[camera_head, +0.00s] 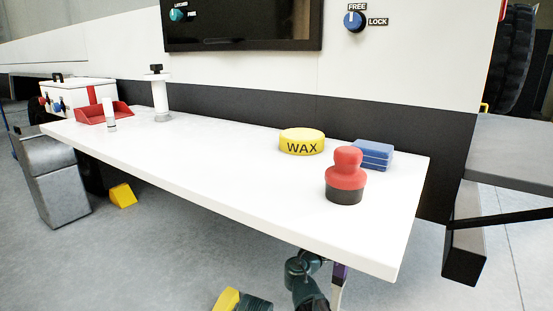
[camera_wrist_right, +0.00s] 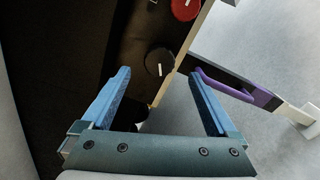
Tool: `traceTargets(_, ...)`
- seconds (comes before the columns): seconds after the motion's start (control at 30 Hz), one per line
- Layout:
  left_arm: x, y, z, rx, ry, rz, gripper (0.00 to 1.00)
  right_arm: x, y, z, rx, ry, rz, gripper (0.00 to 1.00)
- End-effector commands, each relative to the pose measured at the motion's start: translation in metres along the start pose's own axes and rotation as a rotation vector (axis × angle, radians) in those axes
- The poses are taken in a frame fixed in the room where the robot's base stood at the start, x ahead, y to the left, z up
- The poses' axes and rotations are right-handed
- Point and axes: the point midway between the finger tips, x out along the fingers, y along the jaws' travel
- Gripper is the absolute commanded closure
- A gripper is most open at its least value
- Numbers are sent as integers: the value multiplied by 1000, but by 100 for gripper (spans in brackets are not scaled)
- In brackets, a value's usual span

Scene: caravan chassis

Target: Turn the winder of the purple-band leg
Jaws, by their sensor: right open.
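The purple-band leg shows in the right wrist view as a dark bar with a purple band (camera_wrist_right: 263,98) and a pale foot (camera_wrist_right: 301,118). A thin purple handle (camera_wrist_right: 222,87) runs beside the bar towards my right fingertip. A dark round knob with a white mark (camera_wrist_right: 159,61) lies ahead, between the fingertip lines. My right gripper (camera_wrist_right: 160,75) is open, with nothing between its blue fingers. The right fingertip is close to the handle's near end; I cannot tell whether they touch. In the head view, a purple piece (camera_head: 339,273) shows below the tabletop beside my arm. My left gripper is not in view.
The white tabletop (camera_head: 230,150) overhangs my arm. It carries a yellow wax tin (camera_head: 302,141), a red-topped black applicator (camera_head: 345,178), blue pads (camera_head: 374,154) and a red tray (camera_head: 95,116). A red knob (camera_wrist_right: 186,8) lies beyond the dark one. A yellow chock (camera_head: 122,195) is on the floor.

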Motion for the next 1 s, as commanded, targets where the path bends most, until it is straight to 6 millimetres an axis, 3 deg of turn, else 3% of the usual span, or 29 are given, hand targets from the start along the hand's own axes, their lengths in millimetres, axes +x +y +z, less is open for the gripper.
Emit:
traceTargets(0.1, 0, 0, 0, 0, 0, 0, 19, 26, 0, -1, 0, -3, -1, 6)
traceTargets(0.4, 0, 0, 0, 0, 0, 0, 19, 67, 0, -1, 0, -1, 0, 6)
traceTargets(0.6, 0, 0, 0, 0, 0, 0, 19, 77, 0, 0, 0, 0, 0, 6)
traceTargets(1.0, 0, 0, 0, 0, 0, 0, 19, 77, 0, 0, 0, 1, 1, 6)
